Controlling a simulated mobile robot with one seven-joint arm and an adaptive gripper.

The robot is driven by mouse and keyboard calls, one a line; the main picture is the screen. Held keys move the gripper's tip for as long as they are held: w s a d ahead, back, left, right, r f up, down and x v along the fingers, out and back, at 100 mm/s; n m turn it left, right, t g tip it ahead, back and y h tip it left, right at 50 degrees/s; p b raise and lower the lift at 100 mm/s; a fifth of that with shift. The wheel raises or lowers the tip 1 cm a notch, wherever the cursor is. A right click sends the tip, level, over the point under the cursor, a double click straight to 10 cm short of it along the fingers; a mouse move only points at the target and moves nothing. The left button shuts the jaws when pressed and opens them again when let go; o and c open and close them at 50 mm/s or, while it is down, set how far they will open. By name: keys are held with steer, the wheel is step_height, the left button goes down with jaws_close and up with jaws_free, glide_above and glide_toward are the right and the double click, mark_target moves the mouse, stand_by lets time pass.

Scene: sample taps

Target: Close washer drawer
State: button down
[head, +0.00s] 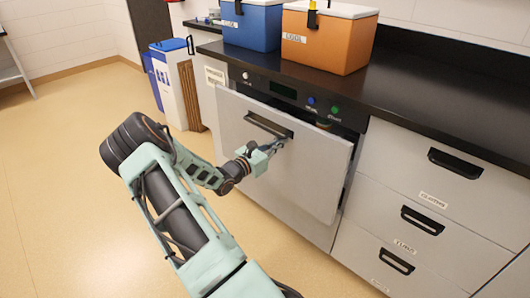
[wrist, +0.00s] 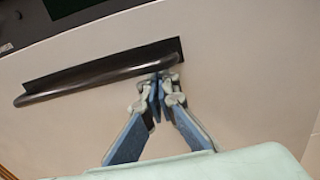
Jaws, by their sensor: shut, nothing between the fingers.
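The washer drawer front (head: 300,165) is a grey panel under a black control strip. It stands slightly out from the cabinet, with a dark gap along its top and right edge. Its black bar handle (head: 255,122) is near the top; it also shows in the wrist view (wrist: 90,74). My gripper (head: 284,141) is at the panel just below the right end of the handle. In the wrist view my gripper (wrist: 158,84) has its fingertips together with nothing between them, at or very near the panel; I cannot tell if they touch it.
A black counter (head: 430,110) runs above, bearing a blue cooler (head: 250,28) and an orange cooler (head: 325,42). Shut drawers (head: 400,220) with black handles are to the right. Bins (head: 172,85) stand at the far left. The floor (head: 60,180) at left is clear.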

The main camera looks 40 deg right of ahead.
steer(key=d, duration=0.8)
steer(key=shift+w+d+b, duration=0.1)
steer(key=shift+w+b, duration=0.05)
steer(key=shift+b, duration=0.2)
steer(key=shift+r, duration=0.1)
steer(key=shift+w+a, duration=0.1)
steer(key=shift+a, duration=0.25)
steer(key=a+p, duration=0.3)
steer(key=a, duration=1)
steer(key=shift+s+a, duration=0.25)
steer(key=shift+s, duration=0.1)
